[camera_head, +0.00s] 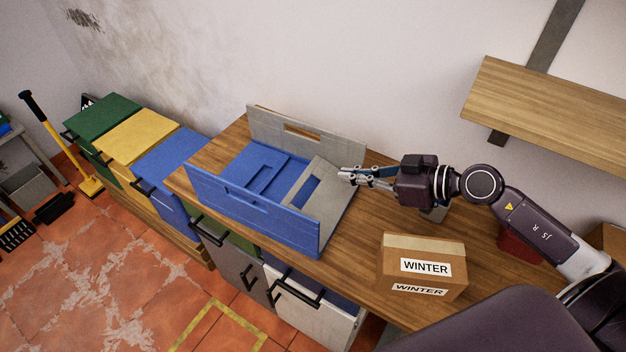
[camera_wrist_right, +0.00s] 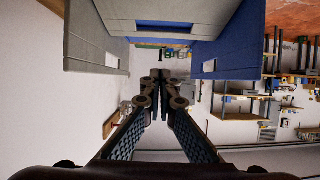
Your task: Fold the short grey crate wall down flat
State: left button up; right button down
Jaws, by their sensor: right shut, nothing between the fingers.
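The crate stands on the wooden bench, with a blue long wall (camera_head: 250,208) upright in front and a grey long wall (camera_head: 340,152) upright at the back. The short grey crate wall (camera_head: 335,195), at the right end, leans inward over the blue floor, with its slotted edge to the left. My right gripper (camera_head: 344,176) is shut and empty, at the back part of this wall's outer face; I cannot tell whether it touches. My left gripper is out of view.
A cardboard box marked WINTER (camera_head: 422,266) stands on the bench to the front right of the crate. A wooden shelf (camera_head: 550,105) hangs on the wall at the upper right. A red object (camera_head: 520,246) sits under my right arm. Bench surface (camera_head: 362,243) is bare between crate and box.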

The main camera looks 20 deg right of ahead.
jog(key=p, duration=0.1)
send_over(318, 200)
jog(key=w, duration=0.2)
jog(key=f, duration=0.2)
jog(key=a+f, duration=0.1)
jog(key=f, duration=0.3)
jog(key=shift+w+a+f, duration=0.15)
jog(key=shift+w+f, duration=0.15)
jog(key=shift+f, duration=0.05)
jog(key=shift+w+a+f+b, duration=0.15)
jog(key=shift+f+b, duration=0.15)
jog(key=shift+f, duration=0.2)
